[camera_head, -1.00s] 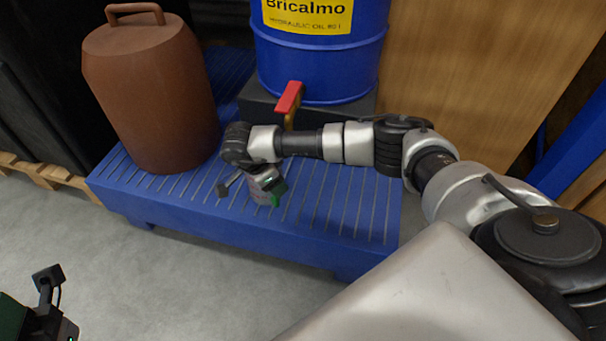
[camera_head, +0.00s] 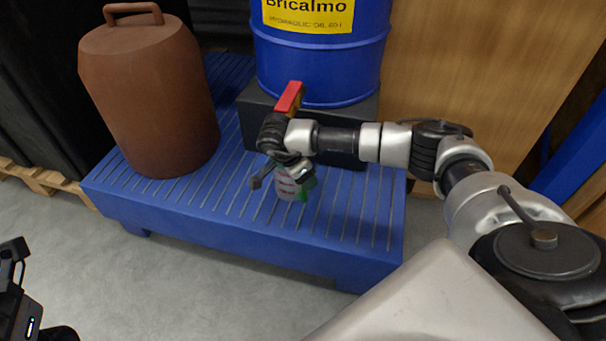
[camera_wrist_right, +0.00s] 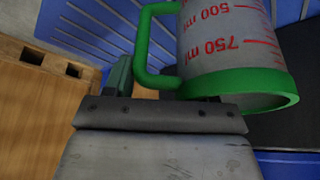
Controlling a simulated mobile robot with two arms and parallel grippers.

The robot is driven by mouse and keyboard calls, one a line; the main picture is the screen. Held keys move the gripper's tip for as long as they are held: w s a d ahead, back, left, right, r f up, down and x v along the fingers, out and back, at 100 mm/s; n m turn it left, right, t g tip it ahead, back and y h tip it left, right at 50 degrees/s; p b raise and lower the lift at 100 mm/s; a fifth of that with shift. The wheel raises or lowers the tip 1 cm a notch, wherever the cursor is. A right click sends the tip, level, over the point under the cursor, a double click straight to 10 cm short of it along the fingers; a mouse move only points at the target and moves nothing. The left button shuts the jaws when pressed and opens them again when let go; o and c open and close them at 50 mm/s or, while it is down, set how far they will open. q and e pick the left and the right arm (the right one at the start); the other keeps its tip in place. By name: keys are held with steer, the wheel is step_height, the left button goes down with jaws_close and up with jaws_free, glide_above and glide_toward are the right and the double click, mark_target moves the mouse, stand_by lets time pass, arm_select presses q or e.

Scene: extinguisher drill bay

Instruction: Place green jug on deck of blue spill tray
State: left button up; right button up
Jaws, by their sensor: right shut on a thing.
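The green jug (camera_head: 287,188) is a grey measuring jug with green rim and handle. In the right wrist view the jug (camera_wrist_right: 225,45) shows red volume marks, upside down in the picture. My right gripper (camera_head: 285,174) is shut on the jug near its green handle; the exact grip is partly hidden. It holds the jug over the slatted deck of the blue spill tray (camera_head: 235,200), in front of the drum. I cannot tell whether the jug's base touches the deck. My left gripper (camera_head: 14,262) is at the lower left, cut by the frame edge and away from the tray.
A brown lidded container (camera_head: 150,95) stands on the tray's left. Deck is free to the jug's left and right. A wooden pallet (camera_head: 40,180) lies left.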

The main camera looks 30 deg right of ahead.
steer(key=shift+f, duration=0.2)
steer(key=o, duration=1.3)
steer(key=shift+o, duration=0.2)
